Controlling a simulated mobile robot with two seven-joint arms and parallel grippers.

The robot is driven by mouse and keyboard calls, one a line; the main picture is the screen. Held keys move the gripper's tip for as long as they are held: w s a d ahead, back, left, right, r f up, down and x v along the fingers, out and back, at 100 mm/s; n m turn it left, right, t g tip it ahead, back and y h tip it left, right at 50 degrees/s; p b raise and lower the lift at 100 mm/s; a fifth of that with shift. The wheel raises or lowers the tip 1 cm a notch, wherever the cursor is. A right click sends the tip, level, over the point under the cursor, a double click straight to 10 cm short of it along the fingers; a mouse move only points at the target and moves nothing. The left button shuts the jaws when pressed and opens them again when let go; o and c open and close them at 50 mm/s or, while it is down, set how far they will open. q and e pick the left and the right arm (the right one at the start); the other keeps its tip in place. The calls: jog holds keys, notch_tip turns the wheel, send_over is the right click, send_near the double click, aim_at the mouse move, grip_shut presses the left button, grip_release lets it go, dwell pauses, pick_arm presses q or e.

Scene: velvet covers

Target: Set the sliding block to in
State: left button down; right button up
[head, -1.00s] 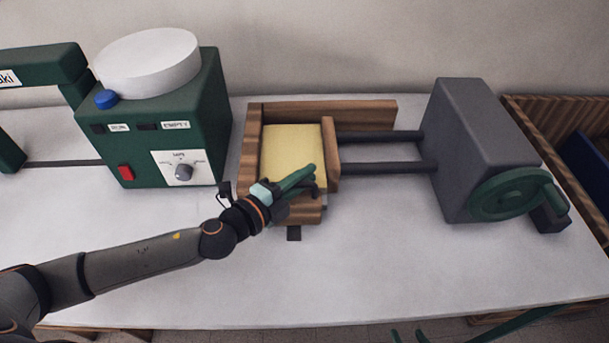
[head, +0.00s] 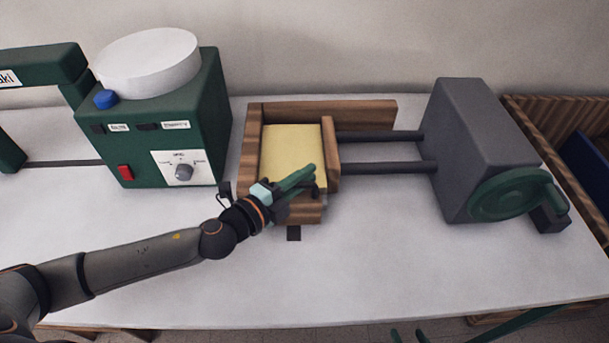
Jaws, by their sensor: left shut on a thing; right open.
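The sliding block (head: 332,153) looks to be the upright wooden piece on two dark rods. It stands against the right side of a pale yellow block (head: 291,147) in a wooden frame (head: 252,150). My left gripper (head: 313,179) is at the front end of the sliding block, over the yellow block's front right corner. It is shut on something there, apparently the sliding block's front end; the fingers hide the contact. My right gripper (head: 410,336) shows only as green fingertips at the bottom edge, apart and empty.
A grey housing (head: 469,140) with a green handwheel (head: 510,195) stands right of the frame, joined by the rods (head: 385,168). A green machine (head: 150,120) with a white round top stands left. The white table (head: 400,265) is clear in front.

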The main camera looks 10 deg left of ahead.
pick_arm(q)
jog(key=shift+w+a, duration=0.3)
jog(key=shift+w, duration=0.55)
jog(key=shift+w+a, duration=0.3)
jog(key=shift+w, duration=0.55)
jog(key=c, duration=0.8)
grip_release()
jog(key=shift+c, duration=0.2)
jog(key=shift+d, duration=0.1)
jog(key=b+v, duration=0.2)
jog(key=v, duration=1)
jog(key=shift+s+b, duration=0.2)
jog(key=shift+b, duration=0.2)
